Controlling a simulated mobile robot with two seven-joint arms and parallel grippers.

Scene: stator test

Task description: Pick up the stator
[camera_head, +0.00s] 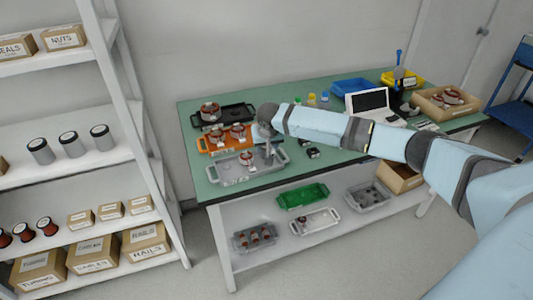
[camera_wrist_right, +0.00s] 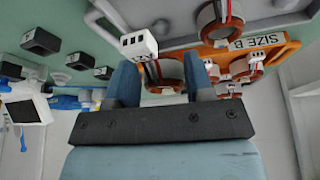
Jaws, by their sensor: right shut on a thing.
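My right gripper (camera_head: 268,154) points down over the right part of the grey tray (camera_head: 274,176). In the wrist view its two blue fingers (camera_wrist_right: 161,84) are shut on a stator (camera_wrist_right: 165,70), a copper-coloured ring with red and white wires leading to a white connector block (camera_wrist_right: 138,43). In the head view the gripper hides this stator, and I cannot tell whether it is clear of the tray. Another stator (camera_head: 247,157) sits in the grey tray just left of the gripper. My left gripper is not in view.
An orange tray (camera_head: 203,145) with stators and a black tray (camera_head: 240,111) with another stand behind on the green table (camera_head: 203,179). Small black blocks (camera_head: 312,152) lie to the right.

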